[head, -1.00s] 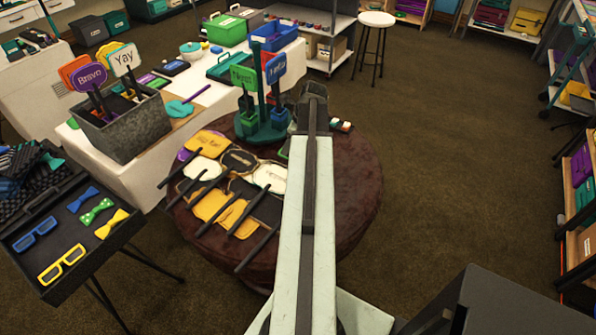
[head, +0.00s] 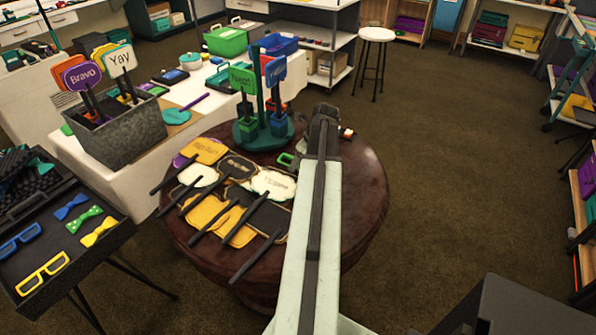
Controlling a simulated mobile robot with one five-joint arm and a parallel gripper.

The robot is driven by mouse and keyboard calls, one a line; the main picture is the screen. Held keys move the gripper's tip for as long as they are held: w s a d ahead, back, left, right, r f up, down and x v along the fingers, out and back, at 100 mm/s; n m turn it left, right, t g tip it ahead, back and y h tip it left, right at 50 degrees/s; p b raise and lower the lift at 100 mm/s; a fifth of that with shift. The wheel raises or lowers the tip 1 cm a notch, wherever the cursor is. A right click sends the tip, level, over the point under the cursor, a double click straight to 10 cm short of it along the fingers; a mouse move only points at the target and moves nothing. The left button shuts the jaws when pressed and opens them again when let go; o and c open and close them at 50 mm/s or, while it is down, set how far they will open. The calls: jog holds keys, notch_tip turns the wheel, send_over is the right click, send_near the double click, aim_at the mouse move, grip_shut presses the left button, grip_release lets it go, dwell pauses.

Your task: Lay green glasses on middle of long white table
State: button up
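A small green frame-shaped thing (head: 285,159), likely the green glasses, shows on the dark round table (head: 362,190), just left of my arm. Part of it may be hidden behind the arm. My gripper (head: 324,112) is at the far end of my arm, over the back of the round table. Its fingers are too dark and hidden to tell if they are open or hold anything. The long white table (head: 132,184) stands behind and left of the round table, its cloth hanging down the front.
Paddle signs (head: 215,200) cover the round table's left side, with a green sign stand (head: 262,132) behind. On the white table are a grey bin (head: 125,135), a teal fan (head: 176,116) and boxes. A case (head: 60,225) of bow ties and glasses stands left. Floor at right is clear.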

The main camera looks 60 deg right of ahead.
jog(key=shift+w+f, duration=0.15)
jog(key=shift+f, duration=0.4)
jog(key=shift+r, duration=0.2)
jog(key=c, duration=1.3)
jog(key=shift+o, duration=0.2)
notch_tip(320, 180, up, 10)
jog(key=p, duration=1)
jog(key=shift+r+p, duration=0.2)
jog(key=shift+p, duration=0.15)
